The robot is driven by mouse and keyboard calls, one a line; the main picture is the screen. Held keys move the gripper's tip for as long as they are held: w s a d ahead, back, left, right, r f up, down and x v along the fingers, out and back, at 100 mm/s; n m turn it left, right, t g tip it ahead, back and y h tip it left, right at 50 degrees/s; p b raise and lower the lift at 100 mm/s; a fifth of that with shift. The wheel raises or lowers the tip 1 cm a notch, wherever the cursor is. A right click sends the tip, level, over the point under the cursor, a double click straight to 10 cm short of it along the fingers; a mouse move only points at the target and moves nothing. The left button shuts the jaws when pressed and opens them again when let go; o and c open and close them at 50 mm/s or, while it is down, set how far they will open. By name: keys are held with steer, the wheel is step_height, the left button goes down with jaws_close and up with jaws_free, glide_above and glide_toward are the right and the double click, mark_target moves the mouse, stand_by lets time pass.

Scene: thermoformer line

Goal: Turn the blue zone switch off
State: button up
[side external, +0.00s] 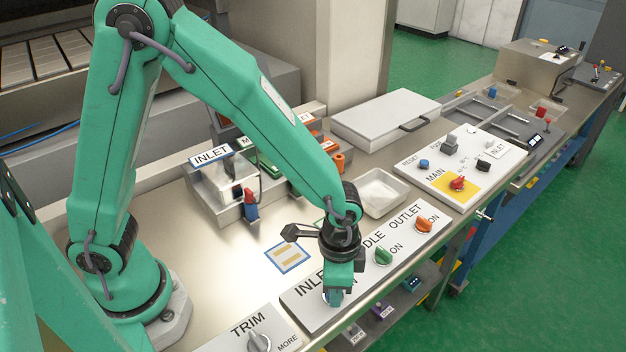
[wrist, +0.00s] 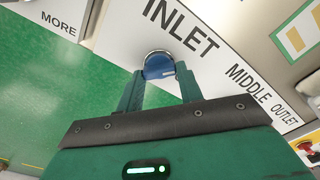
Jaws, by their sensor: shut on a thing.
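The blue zone switch (wrist: 158,65) is a round blue knob on the white panel (wrist: 120,40), beside the large word INLET. In the wrist view its blue grip shows between the tips of my two green fingers. My gripper (wrist: 161,78) is shut on it from above. In the side view my gripper (side external: 334,293) points down at the INLET end of the panel and hides most of the blue knob. I cannot read the knob's on or off position. The green MIDDLE switch (side external: 383,255) and orange OUTLET switch (side external: 424,224) stand further along the same panel.
A grey TRIM knob (side external: 259,342) stands at the front left. A white tray (side external: 380,192) and the MAIN panel with a red switch (side external: 458,184) are at the right. A blue-edged card (side external: 288,258) lies behind my gripper. The bench edge is close in front.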

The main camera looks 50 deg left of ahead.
steer(key=n, duration=0.4)
steer(key=shift+n, duration=0.3)
steer(key=shift+a+r+n, duration=0.1)
steer(key=shift+n, duration=1.9)
steer(key=o, duration=1)
steer(key=shift+r, duration=3.9)
